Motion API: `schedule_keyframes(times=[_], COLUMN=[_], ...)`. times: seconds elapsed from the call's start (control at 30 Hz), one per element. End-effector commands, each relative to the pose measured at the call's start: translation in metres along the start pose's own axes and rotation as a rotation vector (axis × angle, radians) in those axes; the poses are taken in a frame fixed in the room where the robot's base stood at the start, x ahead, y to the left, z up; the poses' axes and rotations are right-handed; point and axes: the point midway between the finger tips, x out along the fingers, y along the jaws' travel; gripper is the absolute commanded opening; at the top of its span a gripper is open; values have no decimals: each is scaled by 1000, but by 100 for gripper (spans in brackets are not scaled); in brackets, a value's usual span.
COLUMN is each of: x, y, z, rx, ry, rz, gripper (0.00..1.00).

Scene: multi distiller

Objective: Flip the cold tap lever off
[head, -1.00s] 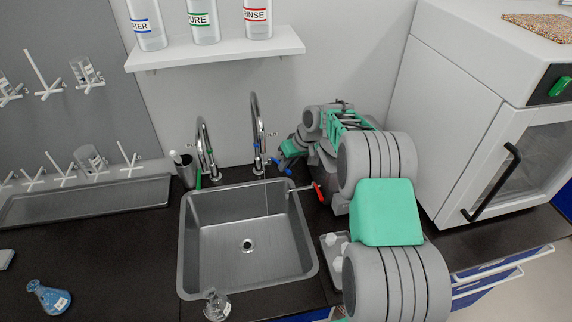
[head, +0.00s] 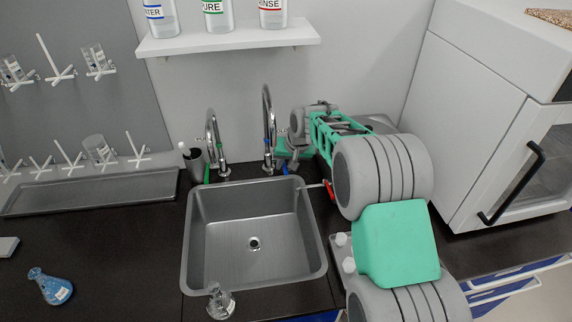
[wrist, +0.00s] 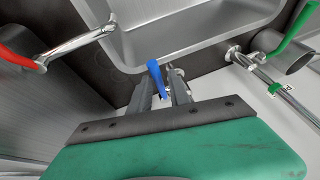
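The blue cold tap lever (head: 285,169) is beside the base of the right-hand gooseneck tap (head: 268,125), behind the sink. In the wrist view the blue lever (wrist: 156,78) shows between the tips of my gripper (wrist: 161,82). The two fingers stand apart with a gap, and I cannot tell whether either touches the lever. In the head view my gripper (head: 291,148) is just behind and right of the tap, partly hidden by my own arm. No water stream shows under the spout now.
The steel sink (head: 205,235) lies in front. A red lever (head: 329,190) is at its right and a green lever (head: 207,172) at its back left. A glass flask (head: 220,301) stands at the sink's front edge. A shelf with bottles (head: 230,38) hangs above.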

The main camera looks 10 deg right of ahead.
Motion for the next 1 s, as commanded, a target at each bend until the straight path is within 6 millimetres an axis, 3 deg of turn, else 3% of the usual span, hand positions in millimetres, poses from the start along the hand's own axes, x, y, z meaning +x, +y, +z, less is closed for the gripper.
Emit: schedule_keyframes(times=[0.1, 0.37, 0.47, 0.73, 1.0], x=[0, -2, -12, -65, -78], y=[1, 2, 2, 2, 1], z=[0, 0, -1, 0, 1], rx=[1, 1, 1, 2, 0], ry=[-1, 0, 3, 3, -2], rz=[1, 1, 1, 1, 0], gripper=[33, 33, 33, 33, 33])
